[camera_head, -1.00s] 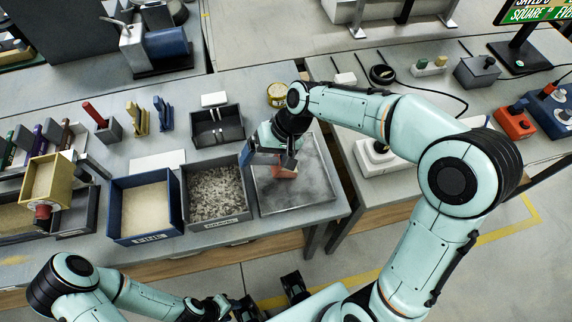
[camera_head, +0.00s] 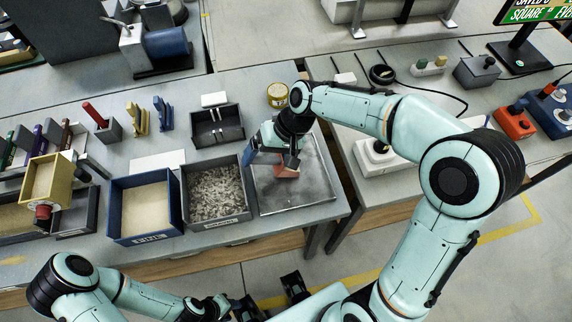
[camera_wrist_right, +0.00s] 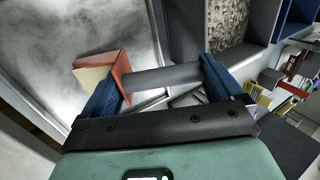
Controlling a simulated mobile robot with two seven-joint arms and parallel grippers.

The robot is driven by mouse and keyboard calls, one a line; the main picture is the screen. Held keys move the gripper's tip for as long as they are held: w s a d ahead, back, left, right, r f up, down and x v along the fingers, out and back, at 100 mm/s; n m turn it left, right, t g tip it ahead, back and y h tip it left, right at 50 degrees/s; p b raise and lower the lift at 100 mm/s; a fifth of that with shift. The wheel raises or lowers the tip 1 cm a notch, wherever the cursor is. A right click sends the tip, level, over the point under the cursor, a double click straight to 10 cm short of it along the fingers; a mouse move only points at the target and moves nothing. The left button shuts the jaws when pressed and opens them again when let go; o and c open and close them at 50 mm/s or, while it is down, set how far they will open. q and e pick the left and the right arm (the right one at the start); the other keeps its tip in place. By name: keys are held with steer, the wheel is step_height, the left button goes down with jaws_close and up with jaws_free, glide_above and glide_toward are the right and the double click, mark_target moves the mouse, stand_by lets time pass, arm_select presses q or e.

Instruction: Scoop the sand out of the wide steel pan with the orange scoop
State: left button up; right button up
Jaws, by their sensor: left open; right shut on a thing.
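The wide steel pan (camera_head: 322,196) lies at the table's front right, its floor streaked with a pale grey, cloudy layer. My right gripper (camera_head: 272,158) is over the pan's left part. It is shut on the grey handle of the orange scoop (camera_head: 288,171). In the right wrist view the scoop (camera_wrist_right: 121,69) is left of the handle, beside the blue fingers of the gripper (camera_wrist_right: 160,88). A pale tan face shows on the scoop; I cannot tell whether it is sand. My left gripper (camera_head: 268,298) is open and empty, in front of the table.
A bin of grey gravel (camera_head: 242,205) stands directly left of the pan, with a blue bin of fine sand (camera_head: 114,205) beyond it. A dark divided tray (camera_head: 238,122) and a yellow tin (camera_head: 277,88) are behind. A white device (camera_head: 372,165) stands right, across a table gap.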

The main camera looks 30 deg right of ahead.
steer(key=shift+s+d, duration=0.1)
steer(key=shift+d, duration=0.35)
stand_by(1.0)
stand_by(0.4)
steer(key=shift+r+h+p, duration=0.6)
steer(key=shift+r+p, duration=0.55)
steer(key=shift+p, duration=0.7)
steer(key=shift+r+g+h+p, duration=0.4)
steer(key=shift+r+h+p, duration=0.3)
steer(key=shift+r+p, duration=0.6)
steer(key=shift+w+a+r+h+p, duration=0.25)
steer(key=shift+a+h+p, duration=0.25)
steer(key=shift+a, duration=0.2)
steer(key=shift+w+a+r+h+p, duration=0.1)
steer(key=shift+w+a+h+p, duration=0.25)
steer(key=shift+a+p, duration=0.3)
steer(key=shift+a+g+h, duration=0.2)
steer(key=shift+g+h, duration=0.05)
steer(key=shift+g, duration=0.05)
arm_select(q)
steer(key=w+r+t, duration=0.1)
steer(key=w+r, duration=0.7)
steer(key=r, duration=0.2)
steer(key=shift+r, duration=0.4)
arm_select(e)
steer(key=shift+s, duration=0.15)
